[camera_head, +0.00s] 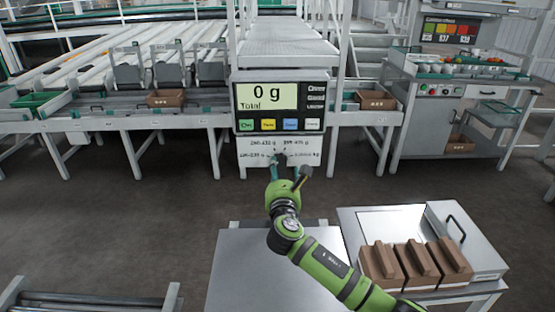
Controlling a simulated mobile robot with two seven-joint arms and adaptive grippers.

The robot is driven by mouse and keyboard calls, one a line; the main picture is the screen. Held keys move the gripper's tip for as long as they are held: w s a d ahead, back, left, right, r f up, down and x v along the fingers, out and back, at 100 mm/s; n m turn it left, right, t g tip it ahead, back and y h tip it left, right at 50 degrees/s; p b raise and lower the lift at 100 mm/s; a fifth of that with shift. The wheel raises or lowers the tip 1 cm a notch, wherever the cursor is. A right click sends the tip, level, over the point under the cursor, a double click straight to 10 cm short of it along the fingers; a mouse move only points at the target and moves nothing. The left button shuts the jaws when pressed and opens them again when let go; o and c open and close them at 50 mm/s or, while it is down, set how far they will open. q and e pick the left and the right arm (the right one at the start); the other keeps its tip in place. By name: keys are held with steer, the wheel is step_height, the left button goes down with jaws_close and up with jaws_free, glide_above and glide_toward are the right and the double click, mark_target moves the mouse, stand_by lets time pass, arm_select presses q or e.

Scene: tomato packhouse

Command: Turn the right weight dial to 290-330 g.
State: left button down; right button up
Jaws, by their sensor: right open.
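The weigher's screen (267,96) reads "0 g Total" above a row of coloured buttons. Below it is a white panel (245,148) with small printed gram ranges, too small to read surely. My right gripper (289,171) is in front of the panel's lower middle, with its fingers spread and nothing seen between them. The right weight dial cannot be made out clearly; the gripper covers part of that area. Whether the fingers touch the panel cannot be told. My left gripper is not in view.
A grey table (262,262) stands below my right arm. To its right a metal surface (470,262) bears brown cartons (420,264). Conveyor lanes (80,75) run at the left, and a workbench (440,95) stands at the right. The floor around the weigher is clear.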

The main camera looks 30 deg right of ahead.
mark_target(279, 164)
steer(key=x, duration=0.4)
steer(key=shift+w+a+f, duration=0.1)
steer(key=shift+a+f, duration=0.05)
steer(key=shift+f, duration=0.1)
steer(key=shift+w, duration=0.15)
steer(key=shift+r, duration=0.1)
steer(key=c, duration=1.1)
steer(key=shift+c, duration=0.2)
